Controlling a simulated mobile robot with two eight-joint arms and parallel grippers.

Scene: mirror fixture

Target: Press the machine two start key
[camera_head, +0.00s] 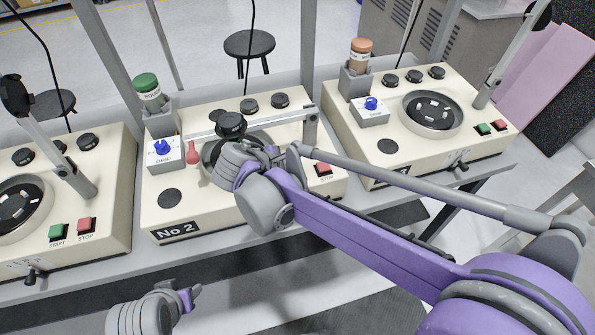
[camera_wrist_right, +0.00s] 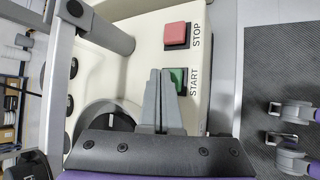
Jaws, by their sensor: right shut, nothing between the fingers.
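The No 2 machine (camera_head: 165,212) is the cream console in the middle of the head view. Its green START key (camera_wrist_right: 181,76) shows in the right wrist view, partly covered by my fingers; in the head view my right arm hides it. The red STOP key (camera_head: 323,170) sits beside it, also clear in the wrist view (camera_wrist_right: 176,34). My right gripper (camera_wrist_right: 160,74) is shut and empty, its tips overlapping the START key's left part in that view. I cannot tell whether they touch. My left gripper (camera_head: 192,290) is low at the front; its fingers are unclear.
Similar machines stand at the left (camera_head: 105,190) and right (camera_head: 345,128), the left one with its own START and STOP keys. The No 2 machine has a drip unit (camera_head: 165,155), a bottle (camera_head: 148,88) and a mirror arm (camera_head: 260,118) over its dish. Stools stand behind.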

